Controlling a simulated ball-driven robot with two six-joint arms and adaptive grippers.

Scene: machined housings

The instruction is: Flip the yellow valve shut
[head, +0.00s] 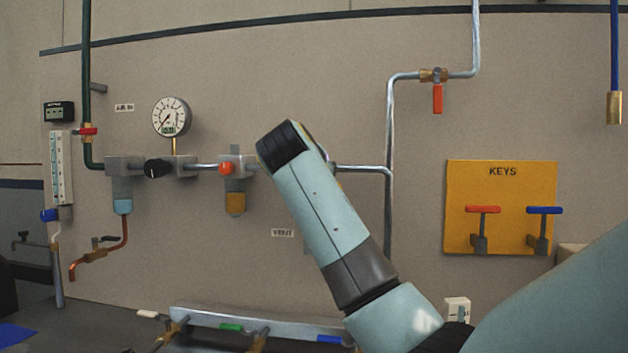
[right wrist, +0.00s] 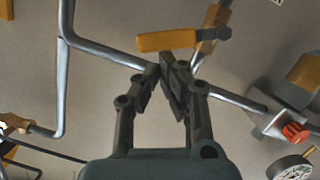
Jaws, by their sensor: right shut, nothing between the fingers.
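The yellow valve's lever (right wrist: 168,40) is at the top middle of the right wrist view. Its brass body (right wrist: 212,22) sits on a short grey branch pipe, and the lever appears to lie across that pipe. My right gripper (right wrist: 170,67) is shut and empty. Its fingertips are just below the lever in the picture; I cannot tell whether they touch it. In the head view my right arm covers the yellow valve and my right gripper cannot be made out. My left gripper is in neither view.
Grey pipes run close behind the fingers. An orange-red knob (right wrist: 296,132) and a pressure gauge (right wrist: 292,168) are at lower right there. In the head view, a red-handled valve (head: 437,97) is on the upper pipe, and a yellow KEYS board (head: 502,198) is at right.

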